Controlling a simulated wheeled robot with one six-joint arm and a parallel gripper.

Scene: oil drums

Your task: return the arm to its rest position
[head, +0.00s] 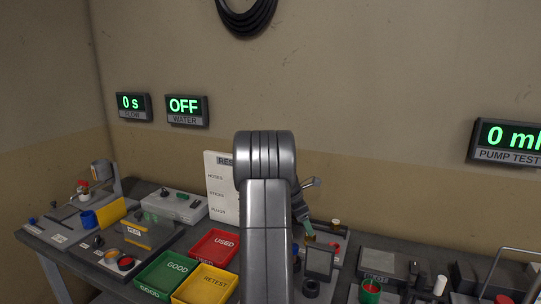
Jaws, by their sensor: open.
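My arm rises in the middle of the head view, with a grey upright link and a ribbed rounded joint at its top. The link blocks part of the bench behind it. My gripper does not show; I cannot see its fingers. A grey part with a greenish tip (303,215) shows just right of the arm, and I cannot tell what it is.
The bench (60,252) carries a red USED tray (214,262), a green GOOD tray (150,285), a yellow RETEST tray (190,297) and a white results board (216,190). Dark blocks and a red-green cup (370,292) stand at right. Wall displays read 0 s, OFF and 0 ml.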

